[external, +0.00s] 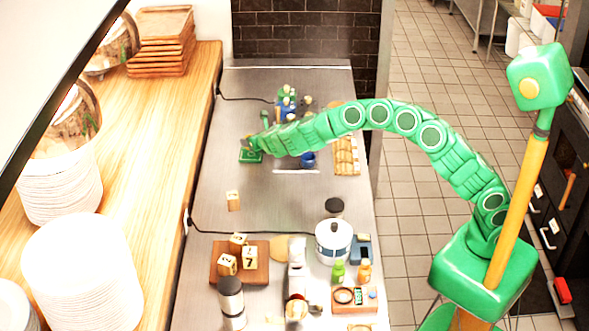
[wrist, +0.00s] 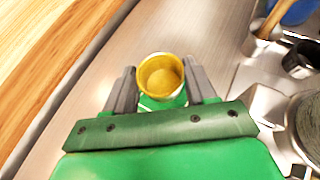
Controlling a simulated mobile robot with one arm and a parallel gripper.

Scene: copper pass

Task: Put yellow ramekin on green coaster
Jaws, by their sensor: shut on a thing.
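My gripper (wrist: 160,70) is shut on the yellow ramekin (wrist: 161,78), with one grey finger on each side of it. The ramekin is upright enough that I look down into its open top. The green coaster (wrist: 163,103) shows just below the ramekin in the wrist view, partly hidden by it and the gripper. In the external view my gripper (external: 250,143) is over the green coaster (external: 249,157) on the steel counter. The ramekin is too small to make out there. I cannot tell whether it touches the coaster.
A blue container (external: 308,159) and a wooden rack (external: 346,155) stand to the right of my gripper. Several small items (external: 287,105) crowd the counter behind it. The steel counter left of the coaster is clear.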

